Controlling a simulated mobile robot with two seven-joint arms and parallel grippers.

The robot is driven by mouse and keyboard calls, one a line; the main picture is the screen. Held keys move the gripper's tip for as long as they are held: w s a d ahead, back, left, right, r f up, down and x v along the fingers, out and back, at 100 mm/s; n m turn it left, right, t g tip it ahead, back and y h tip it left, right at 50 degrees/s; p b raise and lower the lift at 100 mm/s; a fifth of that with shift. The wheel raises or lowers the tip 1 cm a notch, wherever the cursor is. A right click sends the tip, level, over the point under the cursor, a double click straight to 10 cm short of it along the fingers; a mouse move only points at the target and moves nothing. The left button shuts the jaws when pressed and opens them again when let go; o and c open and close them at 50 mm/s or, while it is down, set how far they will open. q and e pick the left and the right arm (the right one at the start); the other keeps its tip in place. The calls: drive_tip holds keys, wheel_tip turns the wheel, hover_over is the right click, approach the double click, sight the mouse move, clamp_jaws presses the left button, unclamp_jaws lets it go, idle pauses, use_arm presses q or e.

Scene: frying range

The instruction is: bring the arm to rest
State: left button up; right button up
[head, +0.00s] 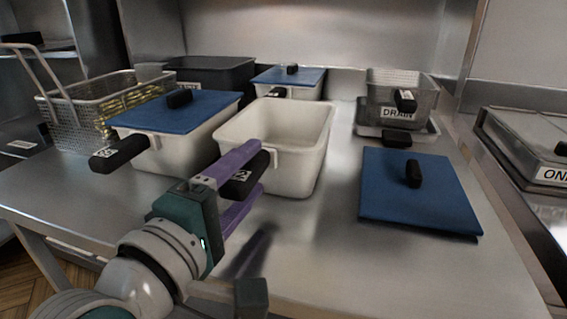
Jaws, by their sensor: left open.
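My left gripper (257,168) comes in from the lower left with two purple fingers. The fingers are apart, one on each side of the black handle (241,184) of an open white pan (318,152). I cannot tell whether either finger touches the handle. The pan stands on the steel counter, looks empty and has no lid on it. The handle carries a white label, partly covered by the gripper. My right gripper is not in view.
A blue lid (440,203) lies on the counter (322,258) at right. A blue-lidded pan (170,154) and a wire basket (66,124) stand left. Behind are another blue-lidded pan (300,92), a dark container (213,78) and a DRAIN basket (378,93). The front middle counter is clear.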

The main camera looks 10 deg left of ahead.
use_arm(q)
drive_tip(key=s, duration=0.5)
drive_tip(key=s+a, duration=0.1)
drive_tip(key=s, duration=0.2)
drive_tip(key=shift+s+a, duration=0.1)
drive_tip(key=shift+s, duration=0.05)
drive_tip(key=shift+s+r+m+p, duration=0.15)
drive_tip(key=shift+r+m+p, duration=0.15)
drive_tip(key=shift+p, duration=0.2)
drive_tip(key=s+a+r+m+g+y+p, duration=0.15)
drive_tip(key=s+r+m+g+p, duration=0.25)
drive_tip(key=s+m+g+p, duration=0.4)
drive_tip(key=s+a+r+m+g+y+p, duration=0.1)
drive_tip(key=s+a+r+m+g+p, duration=0.25)
drive_tip(key=s+m+g+p, duration=0.5)
wheel_tip(320, 180, up, 37)
drive_tip(key=d+m+t+p, duration=0.1)
drive_tip(key=t+p, duration=0.1)
drive_tip(key=p, duration=3.3)
drive_tip(key=shift+w+f+p, duration=0.15)
drive_tip(key=shift+w+p, duration=0.05)
drive_tip(key=shift+p, duration=0.1)
